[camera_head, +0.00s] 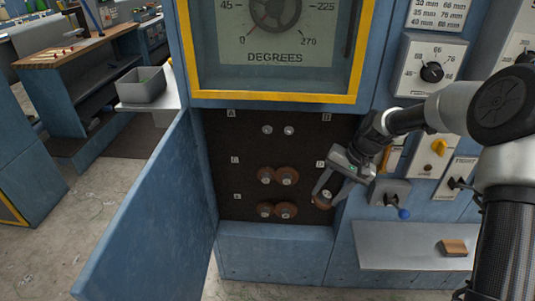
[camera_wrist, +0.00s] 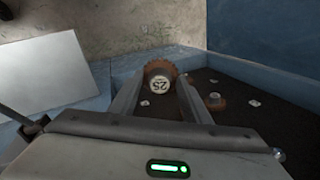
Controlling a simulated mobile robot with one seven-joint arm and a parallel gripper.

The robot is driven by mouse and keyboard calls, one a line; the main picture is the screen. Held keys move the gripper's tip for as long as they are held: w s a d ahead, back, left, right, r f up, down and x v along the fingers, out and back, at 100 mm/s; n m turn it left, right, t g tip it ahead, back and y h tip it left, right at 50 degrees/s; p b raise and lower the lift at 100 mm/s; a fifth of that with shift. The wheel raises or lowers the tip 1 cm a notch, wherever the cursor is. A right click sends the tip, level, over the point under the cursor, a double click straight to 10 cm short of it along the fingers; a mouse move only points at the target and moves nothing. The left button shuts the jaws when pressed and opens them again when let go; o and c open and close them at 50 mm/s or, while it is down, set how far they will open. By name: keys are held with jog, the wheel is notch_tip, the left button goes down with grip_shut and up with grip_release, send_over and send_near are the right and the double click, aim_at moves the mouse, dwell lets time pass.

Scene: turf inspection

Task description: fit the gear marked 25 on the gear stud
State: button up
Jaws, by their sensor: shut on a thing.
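The gear marked 25 (camera_wrist: 160,84) is brown and toothed, with a pale hub label that reads upside down in the wrist view. My gripper (camera_head: 332,191) is shut on it, one finger on each side. In the head view the gear (camera_head: 323,201) is at the lower right of the dark recess, below the D label. I cannot tell its distance from the back panel. Two bare light studs (camera_head: 278,129) show near label A. Brown gears sit in pairs beside label C (camera_head: 276,175) and in the bottom row (camera_head: 275,211). My gripper and the gear hide part of the area around D.
A blue door (camera_head: 145,215) hangs open left of the recess. A yellow-framed dial window (camera_head: 275,98) is above. Knobs and a blue-tipped lever (camera_head: 402,213) are at right. A grey shelf (camera_head: 400,250) with a wooden block (camera_head: 453,248) is below them.

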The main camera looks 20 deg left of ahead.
jog(key=a+m+y, duration=0.1)
jog(key=a, duration=0.3)
jog(key=w+a+f+m+t+y, duration=0.1)
jog(key=a, duration=0.3)
jog(key=a+f+m+y, duration=0.1)
jog(key=a+y, duration=0.1)
jog(key=a, duration=0.3)
jog(key=shift+w+t, duration=0.25)
jog(key=shift+t, duration=0.15)
grip_shut()
jog(key=s+a+r+m+t+p, duration=0.1)
jog(key=a+r+m+t, duration=0.6)
jog(key=a+m+t, duration=0.3)
jog(key=d+r+m+t+h, duration=0.1)
jog(key=t, duration=0.1)
jog(key=d+r+m+t+h, duration=0.1)
jog(key=r+t, duration=0.1)
jog(key=d+r+m+t+h, duration=0.1)
jog(key=t+h, duration=0.1)
jog(key=shift+s+d+r+m+p, duration=0.1)
jog(key=shift+s+r+m+p, duration=0.15)
jog(key=shift+s+m+p, duration=0.05)
